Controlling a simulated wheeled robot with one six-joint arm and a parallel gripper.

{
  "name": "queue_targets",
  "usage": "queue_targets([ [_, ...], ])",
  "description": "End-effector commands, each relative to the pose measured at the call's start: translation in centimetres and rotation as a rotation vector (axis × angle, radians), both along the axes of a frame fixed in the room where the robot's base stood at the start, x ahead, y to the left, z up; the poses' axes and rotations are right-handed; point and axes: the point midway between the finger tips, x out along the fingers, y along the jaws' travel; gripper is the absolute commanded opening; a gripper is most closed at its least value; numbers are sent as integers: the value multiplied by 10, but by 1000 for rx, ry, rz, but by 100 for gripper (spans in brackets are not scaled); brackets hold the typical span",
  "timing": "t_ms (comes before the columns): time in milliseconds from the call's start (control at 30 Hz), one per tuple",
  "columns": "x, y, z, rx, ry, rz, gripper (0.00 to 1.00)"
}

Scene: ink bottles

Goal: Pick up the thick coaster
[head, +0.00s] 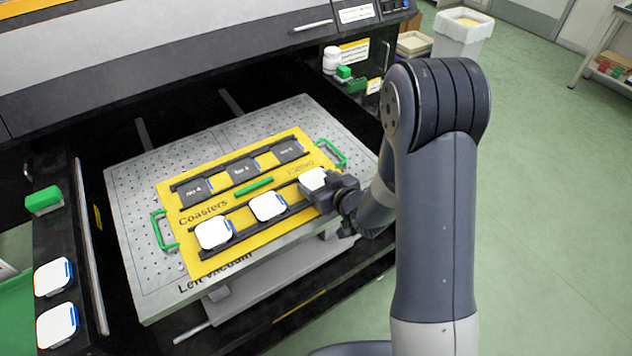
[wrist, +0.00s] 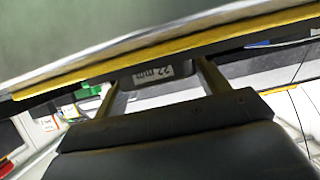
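Three white rounded-square coasters sit in the near row of the yellow board in the head view: left (head: 214,234), middle (head: 268,207) and right (head: 313,180). My gripper (head: 332,195) is at the right coaster and covers part of it. In the wrist view its two fingers (wrist: 160,88) stand apart, either side of a dark piece with an upside-down label (wrist: 153,72) that seems to read 22 mm. I cannot tell whether the fingers touch it. Two more white coasters, upper (head: 53,278) and lower (head: 57,326), lie on the left ledge. Which coaster is thickest is unclear.
The yellow board (head: 172,215) has green handles and lies on a perforated table (head: 140,240). Its far row holds dark labelled slots (head: 242,171) without white coasters. A green block (head: 44,200) is on the left ledge. Small bottles and a box stand at the back right.

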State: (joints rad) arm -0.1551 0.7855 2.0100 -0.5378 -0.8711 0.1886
Motion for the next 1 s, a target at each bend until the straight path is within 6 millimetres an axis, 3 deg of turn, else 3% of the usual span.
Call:
queue_targets([
  [400, 0, 0, 1, 1, -2, 0, 37],
  [667, 0, 0, 3, 1, -3, 0, 37],
  [1000, 1, 0, 47, 1, -8, 2, 37],
])
